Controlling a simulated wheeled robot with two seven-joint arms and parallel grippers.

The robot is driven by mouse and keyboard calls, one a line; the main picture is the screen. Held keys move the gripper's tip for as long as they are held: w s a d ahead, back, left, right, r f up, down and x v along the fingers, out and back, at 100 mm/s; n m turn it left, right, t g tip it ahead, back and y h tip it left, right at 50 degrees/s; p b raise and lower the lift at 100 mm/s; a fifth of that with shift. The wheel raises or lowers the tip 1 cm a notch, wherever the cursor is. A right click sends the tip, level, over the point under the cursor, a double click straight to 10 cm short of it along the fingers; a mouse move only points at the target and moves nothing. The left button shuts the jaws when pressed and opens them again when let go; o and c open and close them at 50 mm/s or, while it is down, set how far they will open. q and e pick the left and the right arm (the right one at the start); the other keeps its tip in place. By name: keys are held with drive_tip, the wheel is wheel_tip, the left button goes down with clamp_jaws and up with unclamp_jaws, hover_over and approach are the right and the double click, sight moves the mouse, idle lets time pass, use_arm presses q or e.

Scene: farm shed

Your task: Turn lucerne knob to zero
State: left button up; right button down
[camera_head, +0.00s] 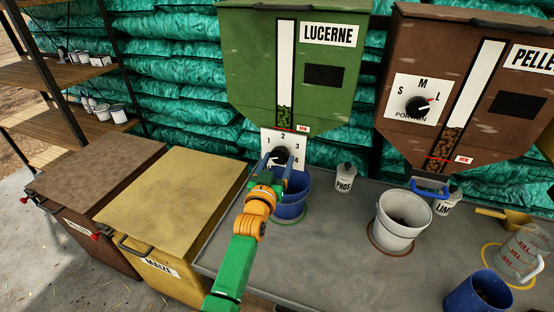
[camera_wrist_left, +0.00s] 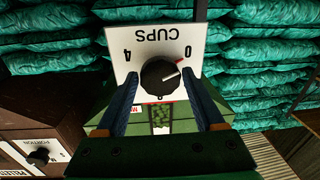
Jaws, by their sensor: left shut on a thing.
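The green lucerne hopper (camera_head: 290,75) hangs at the top middle, with a white dial plate (camera_head: 292,139) under it. The black lucerne knob (camera_wrist_left: 160,77) shows in the left wrist view, where the plate is upside down with CUPS, 0 and 4 readable. Its pointer line and red tip point to the right and slightly up, close to the 0 but a little off it. My left gripper (camera_head: 277,170) has its blue fingers on either side of the knob and is shut on it. In the head view the fingers partly cover the knob and plate. My right gripper is not in view.
A blue bucket (camera_head: 290,207) stands below the lucerne hopper, behind my left gripper. A white bucket (camera_head: 401,222) stands under the brown pellet hopper (camera_head: 460,75). A PHOS pot (camera_head: 344,178) is between them. The grey tabletop (camera_head: 330,260) is bare at the front.

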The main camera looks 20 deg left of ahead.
use_arm(q)
drive_tip(key=shift+f+n, duration=0.15)
drive_tip(key=shift+n, duration=0.45)
drive_tip(key=o, duration=1.3)
drive_tip(key=shift+c, duration=0.2)
drive_tip(key=shift+s, duration=0.1)
drive_tip(key=shift+s+p, duration=0.35)
drive_tip(key=shift+s, duration=0.05)
drive_tip(key=s, duration=0.6)
drive_tip(key=shift+d+p, duration=0.2)
drive_tip(key=shift+p, duration=0.1)
drive_tip(key=shift+s, duration=0.1)
